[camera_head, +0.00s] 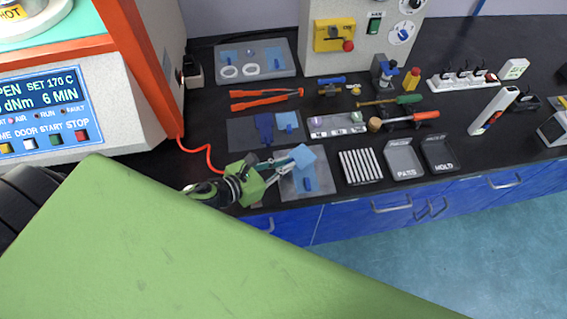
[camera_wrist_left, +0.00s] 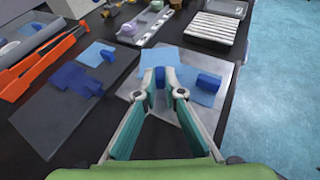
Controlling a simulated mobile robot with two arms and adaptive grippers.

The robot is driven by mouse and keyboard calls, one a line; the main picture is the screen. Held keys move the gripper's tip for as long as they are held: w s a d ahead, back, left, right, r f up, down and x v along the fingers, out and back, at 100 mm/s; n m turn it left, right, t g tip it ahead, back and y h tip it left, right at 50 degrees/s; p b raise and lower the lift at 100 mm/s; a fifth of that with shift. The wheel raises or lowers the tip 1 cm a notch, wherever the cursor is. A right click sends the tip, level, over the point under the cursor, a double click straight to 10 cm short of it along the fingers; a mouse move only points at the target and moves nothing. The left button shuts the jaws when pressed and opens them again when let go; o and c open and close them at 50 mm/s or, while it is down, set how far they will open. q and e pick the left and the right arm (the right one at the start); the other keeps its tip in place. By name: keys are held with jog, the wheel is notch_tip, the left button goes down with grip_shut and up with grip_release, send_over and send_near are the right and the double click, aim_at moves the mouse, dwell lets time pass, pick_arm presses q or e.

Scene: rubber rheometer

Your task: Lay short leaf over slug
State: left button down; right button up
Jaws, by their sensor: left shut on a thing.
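My left gripper (camera_head: 284,169) is shut on a light blue leaf (camera_head: 303,156), gripping it by a dark blue tab (camera_wrist_left: 160,77) between the fingertips. In the left wrist view the held leaf (camera_wrist_left: 149,58) sticks out ahead of the fingers, above the grey plate (camera_wrist_left: 231,74). On that plate lies another light blue sheet (camera_wrist_left: 199,92) with a dark blue block (camera_wrist_left: 209,82) on it, to the right of the fingers. I cannot tell whether that block is the slug or a tab. My right gripper is not in view.
A dark mat (camera_head: 240,137) left of the plate holds a dark blue piece (camera_head: 265,127) and a light blue square (camera_head: 287,120). A rack of light rods (camera_head: 360,166) and two dark trays (camera_head: 404,160) stand to the right. Red-handled tongs (camera_head: 262,99) lie behind.

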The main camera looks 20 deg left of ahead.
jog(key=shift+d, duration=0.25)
pick_arm(q)
jog(key=c, duration=2)
grip_release()
jog(key=shift+c, duration=0.2)
jog(key=shift+s, duration=0.1)
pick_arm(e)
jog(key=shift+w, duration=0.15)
pick_arm(q)
jog(key=shift+s+a+r, duration=0.1)
jog(key=shift+s+a, duration=0.1)
jog(key=shift+s, duration=0.1)
jog(key=v, duration=1.1)
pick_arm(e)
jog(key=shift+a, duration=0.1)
pick_arm(q)
jog(key=shift+r, duration=0.15)
